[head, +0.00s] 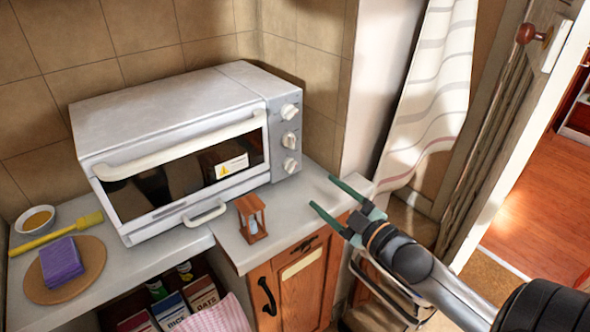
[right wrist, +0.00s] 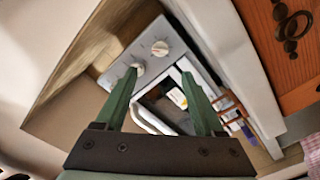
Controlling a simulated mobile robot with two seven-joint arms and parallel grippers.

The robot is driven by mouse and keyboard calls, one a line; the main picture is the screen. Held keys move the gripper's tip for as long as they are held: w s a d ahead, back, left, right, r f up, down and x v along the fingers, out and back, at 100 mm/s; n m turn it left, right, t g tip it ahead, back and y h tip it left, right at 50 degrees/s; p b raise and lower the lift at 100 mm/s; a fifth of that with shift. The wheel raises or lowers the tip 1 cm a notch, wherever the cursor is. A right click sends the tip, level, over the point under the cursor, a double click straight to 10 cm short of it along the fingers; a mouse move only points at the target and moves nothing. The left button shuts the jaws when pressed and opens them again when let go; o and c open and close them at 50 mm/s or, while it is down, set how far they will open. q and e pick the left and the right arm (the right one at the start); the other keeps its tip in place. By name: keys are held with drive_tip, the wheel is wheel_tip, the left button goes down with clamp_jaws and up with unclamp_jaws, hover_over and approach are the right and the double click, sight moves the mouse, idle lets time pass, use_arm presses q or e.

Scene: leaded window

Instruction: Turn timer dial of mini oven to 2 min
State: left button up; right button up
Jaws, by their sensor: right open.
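The white mini oven (head: 180,140) stands on the counter, its door shut. Its right front panel carries three round dials: top (head: 290,111), middle (head: 289,140) and bottom (head: 290,166). Their markings are too small to read, so I cannot tell which is the timer. My right gripper (head: 322,193) is open and empty, its green fingers in front of and to the right of the panel, apart from the dials. In the right wrist view two dials show, one (right wrist: 160,48) clear beyond the fingers (right wrist: 161,74) and one (right wrist: 138,68) by the left fingertip. My left gripper is out of view.
A small wooden hourglass (head: 251,219) stands on the counter in front of the oven's right end. A purple sponge (head: 61,260), yellow brush (head: 60,233) and bowl (head: 36,219) are at the left. A striped cloth (head: 430,100) hangs at right.

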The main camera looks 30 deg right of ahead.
sight(293, 168)
drive_tip(key=w, duration=0.7)
drive_tip(key=w+a, duration=0.1)
drive_tip(key=w, duration=0.3)
drive_tip(key=shift+w, duration=0.15)
drive_tip(key=shift+c, duration=0.2)
clamp_jaws()
